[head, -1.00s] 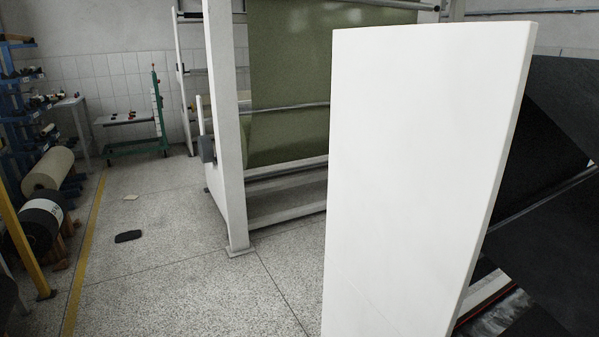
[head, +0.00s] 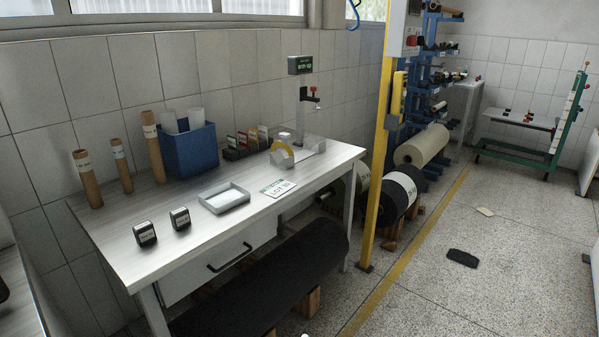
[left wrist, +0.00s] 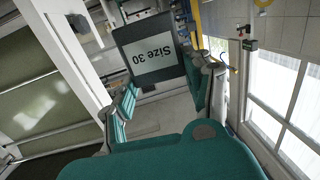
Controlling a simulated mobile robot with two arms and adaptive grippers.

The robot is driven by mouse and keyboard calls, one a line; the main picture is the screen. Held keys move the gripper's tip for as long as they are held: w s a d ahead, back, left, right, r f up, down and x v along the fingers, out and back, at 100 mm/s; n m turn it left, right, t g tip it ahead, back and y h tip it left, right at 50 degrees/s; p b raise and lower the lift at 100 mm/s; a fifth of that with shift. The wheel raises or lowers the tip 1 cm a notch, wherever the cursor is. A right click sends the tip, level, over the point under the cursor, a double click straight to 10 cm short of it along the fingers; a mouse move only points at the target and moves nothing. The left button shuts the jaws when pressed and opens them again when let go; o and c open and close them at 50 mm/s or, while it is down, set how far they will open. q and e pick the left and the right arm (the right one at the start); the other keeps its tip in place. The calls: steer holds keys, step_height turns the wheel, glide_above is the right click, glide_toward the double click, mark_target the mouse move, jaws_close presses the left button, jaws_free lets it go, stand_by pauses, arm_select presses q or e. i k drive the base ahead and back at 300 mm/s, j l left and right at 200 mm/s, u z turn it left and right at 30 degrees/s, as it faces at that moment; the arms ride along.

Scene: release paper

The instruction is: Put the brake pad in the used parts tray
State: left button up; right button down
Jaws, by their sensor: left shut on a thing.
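My left gripper (left wrist: 165,95), with teal pads, is shut on a dark block (left wrist: 140,38) with a white label reading "Size 30" in the left wrist view. I cannot tell whether this block is the brake pad. Neither gripper shows in the head view. A shallow grey tray (head: 228,207) lies on the white workbench (head: 215,238) in the head view; its marking is not readable. Two small dark labelled blocks, one (head: 145,234) and another (head: 180,218), stand to the left of the tray. A flat dark pad (head: 462,258) lies on the floor.
A blue bin (head: 187,150), cardboard tubes (head: 153,146) and a tape dispenser (head: 283,153) stand on the bench. A "LOT 30" card (head: 278,188) lies near its edge. Floor at right is mostly clear.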

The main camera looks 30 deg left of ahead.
mark_target(237, 200)
steer(key=i+u, duration=0.3)
steer(key=i, duration=0.2)
steer(key=i+l+u, duration=0.1)
steer(key=i+u, duration=0.25)
steer(key=i+l+u, duration=0.3)
steer(key=i, duration=0.25)
steer(key=i+l+u, duration=0.3)
steer(key=i, duration=0.15)
steer(key=i+l+u, duration=0.25)
steer(key=u, duration=0.15)
steer(key=i+l+u, duration=0.5)
steer(key=l+u, duration=0.3)
steer(key=i+l+u, duration=0.15)
steer(key=l+u, duration=0.3)
steer(key=i+l, duration=0.25)
steer(key=i, duration=0.15)
